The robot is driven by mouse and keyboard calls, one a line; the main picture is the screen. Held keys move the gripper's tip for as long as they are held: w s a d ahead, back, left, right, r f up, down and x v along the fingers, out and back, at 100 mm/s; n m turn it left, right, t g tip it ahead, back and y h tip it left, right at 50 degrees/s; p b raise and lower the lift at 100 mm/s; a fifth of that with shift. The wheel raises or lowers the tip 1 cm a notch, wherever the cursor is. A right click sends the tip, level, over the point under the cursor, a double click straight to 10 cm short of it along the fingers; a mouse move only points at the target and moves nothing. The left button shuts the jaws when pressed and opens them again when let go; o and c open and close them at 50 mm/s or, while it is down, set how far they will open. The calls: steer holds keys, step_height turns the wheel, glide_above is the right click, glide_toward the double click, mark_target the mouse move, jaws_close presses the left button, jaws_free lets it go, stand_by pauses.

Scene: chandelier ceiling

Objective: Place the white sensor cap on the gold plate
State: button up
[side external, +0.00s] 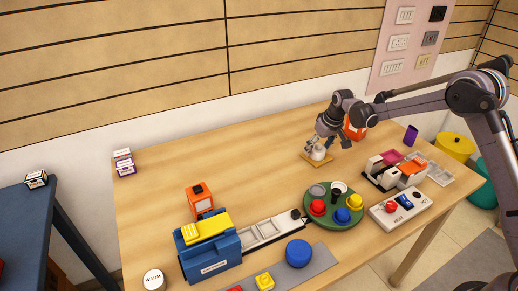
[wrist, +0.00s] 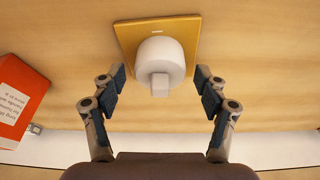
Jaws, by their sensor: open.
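The white sensor cap (wrist: 160,57) is a short white cylinder with a small block on its near side. It sits on the square gold plate (wrist: 128,30) in the wrist view. In the side external view the cap (side external: 317,153) and the gold plate (side external: 308,159) are at the back right of the table, partly covered by my gripper (side external: 323,146). My gripper (wrist: 159,88) is open in the wrist view. Its fingers are spread on either side of the cap's near end, with visible gaps and no contact seen.
An orange box (wrist: 18,100) stands close to my gripper. A green round tray (side external: 334,215) with coloured knobs, a white control box (side external: 401,208) and a blue case (side external: 211,258) are nearer the front. The middle left of the wooden table (side external: 245,155) is clear.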

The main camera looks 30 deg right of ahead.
steer(key=s+a+r+t, duration=0.1)
steer(key=s+r, duration=0.5)
steer(key=r, duration=0.3)
steer(key=s+a+r, duration=0.2)
steer(key=s+r, duration=0.3)
steer(key=r, duration=0.4)
steer(key=s+a+f+t, duration=0.1)
steer(key=s+a, duration=0.1)
steer(key=s, duration=0.9)
steer(key=s+a+f+t, duration=0.1)
steer(key=s+a, duration=0.1)
steer(key=s, duration=0.9)
steer(key=shift+a+t, duration=0.25)
steer(key=shift+t, duration=0.15)
